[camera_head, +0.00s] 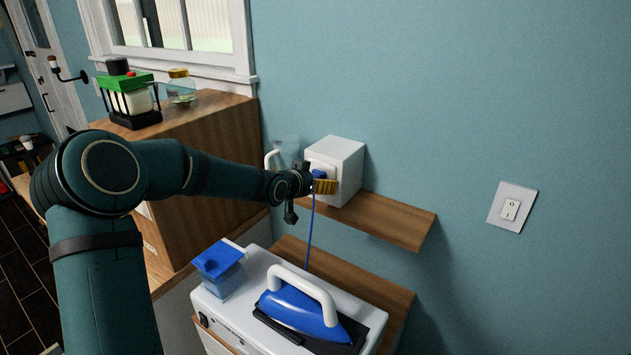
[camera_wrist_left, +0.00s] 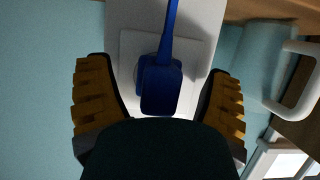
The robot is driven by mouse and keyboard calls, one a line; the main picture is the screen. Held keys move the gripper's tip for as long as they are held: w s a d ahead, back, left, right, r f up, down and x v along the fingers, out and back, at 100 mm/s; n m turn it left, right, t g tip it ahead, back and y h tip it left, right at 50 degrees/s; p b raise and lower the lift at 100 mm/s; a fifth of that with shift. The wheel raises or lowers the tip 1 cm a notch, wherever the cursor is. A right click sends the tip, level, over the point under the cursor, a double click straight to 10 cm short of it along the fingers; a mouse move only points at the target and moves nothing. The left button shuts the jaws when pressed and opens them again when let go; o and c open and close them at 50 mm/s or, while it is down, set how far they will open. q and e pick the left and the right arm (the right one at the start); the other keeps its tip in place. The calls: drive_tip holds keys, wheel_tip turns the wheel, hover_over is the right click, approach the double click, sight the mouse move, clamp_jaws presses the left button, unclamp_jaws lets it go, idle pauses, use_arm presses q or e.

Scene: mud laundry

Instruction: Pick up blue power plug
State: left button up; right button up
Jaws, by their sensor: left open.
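The blue power plug (camera_head: 319,174) sits at the front face of a white box (camera_head: 345,160) on the wall shelf. Its blue cord hangs down toward the iron. My left gripper (camera_head: 325,186) is at the plug, with a yellow finger pad showing just below it. In the left wrist view the plug (camera_wrist_left: 160,88) lies between the two yellow-padded fingers of my gripper (camera_wrist_left: 160,105), with a gap on both sides. The fingers are open. The dark body of the gripper hides the lower part of that view. My right gripper is in no view.
The wooden shelf (camera_head: 395,222) holds the white box and a clear pitcher (camera_head: 284,152). Below stands a white steam station with a blue iron (camera_head: 300,310) and a blue-lidded tank (camera_head: 218,270). A lantern (camera_head: 130,98) and a jar (camera_head: 181,88) stand on the cabinet. A wall switch (camera_head: 511,208) is at right.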

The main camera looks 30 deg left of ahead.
sight(322, 156)
use_arm(q)
clamp_jaws()
drive_tip(key=shift+s, duration=0.1)
drive_tip(key=shift+r, duration=0.2)
drive_tip(key=shift+r, duration=0.2)
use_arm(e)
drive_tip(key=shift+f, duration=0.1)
use_arm(q)
wheel_tip(322, 156, up, 6)
drive_tip(key=shift+s+a+r+p, duration=0.1)
drive_tip(key=shift+r+p, duration=0.15)
drive_tip(key=shift+p, duration=0.05)
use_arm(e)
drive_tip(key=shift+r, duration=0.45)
use_arm(q)
drive_tip(key=s+a+p, duration=0.2)
drive_tip(key=s, duration=1.7)
drive_tip(key=shift+s+a+f, duration=0.15)
drive_tip(key=shift+s+a, duration=0.1)
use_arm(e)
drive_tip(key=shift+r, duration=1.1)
use_arm(q)
drive_tip(key=shift+w, duration=0.1)
